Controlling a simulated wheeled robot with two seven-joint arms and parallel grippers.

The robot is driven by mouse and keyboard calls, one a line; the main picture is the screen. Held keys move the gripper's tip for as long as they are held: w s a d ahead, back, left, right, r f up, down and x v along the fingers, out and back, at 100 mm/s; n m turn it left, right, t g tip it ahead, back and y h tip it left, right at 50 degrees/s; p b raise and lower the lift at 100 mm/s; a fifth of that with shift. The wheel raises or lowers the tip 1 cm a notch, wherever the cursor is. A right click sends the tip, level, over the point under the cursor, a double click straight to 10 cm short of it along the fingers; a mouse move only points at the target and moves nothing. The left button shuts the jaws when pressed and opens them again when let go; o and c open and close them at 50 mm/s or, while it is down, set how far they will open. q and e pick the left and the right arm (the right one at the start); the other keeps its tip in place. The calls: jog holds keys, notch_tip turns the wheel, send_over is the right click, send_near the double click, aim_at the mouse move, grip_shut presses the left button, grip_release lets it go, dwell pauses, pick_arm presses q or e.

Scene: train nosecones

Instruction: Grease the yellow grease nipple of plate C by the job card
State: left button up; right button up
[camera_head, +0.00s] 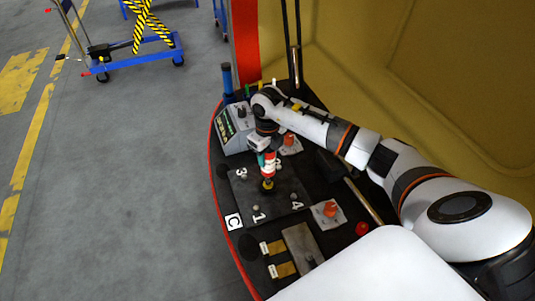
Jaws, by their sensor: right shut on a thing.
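My right gripper (262,148) is shut on a small upright red and white tool (269,164) with a teal part near the jaws. The tool is above plate C (284,196), a dark plate with white numerals 3, 1 and 4 showing. A yellow and black piece (268,185) is at the tool's lower end; I cannot tell whether it is the tool's tip or the yellow nipple, nor whether they touch. The white label C (233,221) is at the plate's lower left corner. My left gripper is out of view. No job card can be made out.
A grey control box (236,129) and a blue cylinder (227,80) stand behind the plate. Orange knobs on pale plates (329,211) are on the right, with a red button (362,228). A yellow wall stands at the right; the grey floor at left is open, with a blue cart (140,58).

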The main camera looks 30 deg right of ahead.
jog(key=shift+r+p, duration=1.95)
jog(key=shift+r, duration=0.8)
